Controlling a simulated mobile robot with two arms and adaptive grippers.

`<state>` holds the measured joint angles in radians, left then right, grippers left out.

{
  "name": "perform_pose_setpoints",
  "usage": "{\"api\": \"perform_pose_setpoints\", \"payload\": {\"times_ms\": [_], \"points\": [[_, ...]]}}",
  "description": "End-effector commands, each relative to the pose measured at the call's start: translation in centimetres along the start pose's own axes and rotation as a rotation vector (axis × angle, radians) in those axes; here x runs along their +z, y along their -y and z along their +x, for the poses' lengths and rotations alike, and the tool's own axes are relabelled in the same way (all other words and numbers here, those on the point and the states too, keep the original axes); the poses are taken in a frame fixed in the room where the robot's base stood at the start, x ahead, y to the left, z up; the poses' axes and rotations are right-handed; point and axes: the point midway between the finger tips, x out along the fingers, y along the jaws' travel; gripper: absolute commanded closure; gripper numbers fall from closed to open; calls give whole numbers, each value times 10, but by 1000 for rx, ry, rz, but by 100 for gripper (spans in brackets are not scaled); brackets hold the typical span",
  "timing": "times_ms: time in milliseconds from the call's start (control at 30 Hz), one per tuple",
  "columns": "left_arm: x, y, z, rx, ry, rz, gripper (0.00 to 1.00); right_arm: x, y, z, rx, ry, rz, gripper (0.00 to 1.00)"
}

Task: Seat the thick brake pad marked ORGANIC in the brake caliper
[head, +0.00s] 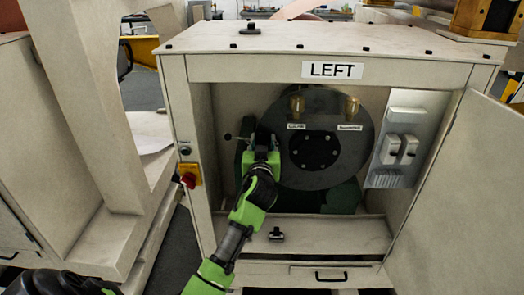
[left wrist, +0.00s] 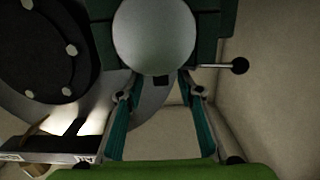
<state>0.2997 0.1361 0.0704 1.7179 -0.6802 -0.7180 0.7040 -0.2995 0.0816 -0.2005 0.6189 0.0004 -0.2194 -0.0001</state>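The dark green brake caliper (left wrist: 215,30) shows at the top of the left wrist view, with a large pale grey round face in its middle. In the head view it is mostly hidden behind my left gripper (head: 262,150), left of the dark disc (head: 345,165). My left gripper also shows in the left wrist view (left wrist: 160,92); its teal fingers are apart, with nothing seen between them, just short of the caliper. Two brass-coloured pieces (head: 297,104) (head: 351,108) stand above small labels in the cabinet. I cannot read ORGANIC on either. My right gripper is not seen.
The cabinet (head: 280,68) marked LEFT encloses the work, its door (head: 470,190) open at right. A lever with a black knob (left wrist: 238,66) sticks out beside the caliper. A small dark object (head: 276,234) lies on the cabinet ledge. A red knob (head: 189,179) is on the left post.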

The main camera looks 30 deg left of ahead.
Motion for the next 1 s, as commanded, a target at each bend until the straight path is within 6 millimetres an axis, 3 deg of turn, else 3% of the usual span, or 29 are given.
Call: {"api": "perform_pose_setpoints", "payload": {"times_ms": [300,500,1000], "points": [[1,0,-66,1,1,-4,66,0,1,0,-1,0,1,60],[0,0,-95,0,0,-2,66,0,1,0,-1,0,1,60],[-1,1,-104,-1,-2,0,66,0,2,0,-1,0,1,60]]}}
